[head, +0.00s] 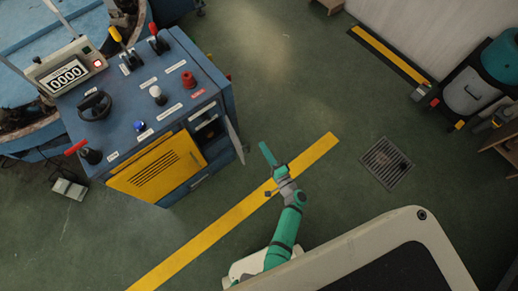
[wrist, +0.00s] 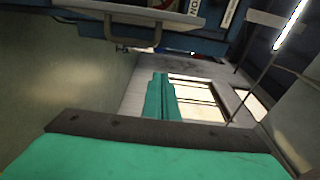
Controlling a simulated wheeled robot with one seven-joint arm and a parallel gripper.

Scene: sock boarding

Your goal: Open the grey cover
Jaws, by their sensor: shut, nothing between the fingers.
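The grey cover (head: 234,139) is a thin pale panel on the right part of the blue console's front. It stands swung out from an opening (head: 207,126) with dark parts inside. My gripper (head: 266,152) is to the right of the cover, above the floor, with a visible gap between them. Its teal fingers are together and hold nothing; they also show in the wrist view (wrist: 161,98). In the wrist view a pale panel edge with a dark handle (wrist: 135,47) crosses the top; I cannot tell for certain whether it is the cover.
The blue console (head: 150,105) carries levers, knobs, a counter display (head: 67,75) and a yellow vented panel (head: 157,165). A yellow floor stripe (head: 215,232) passes under my arm. A floor drain (head: 386,163) lies to the right.

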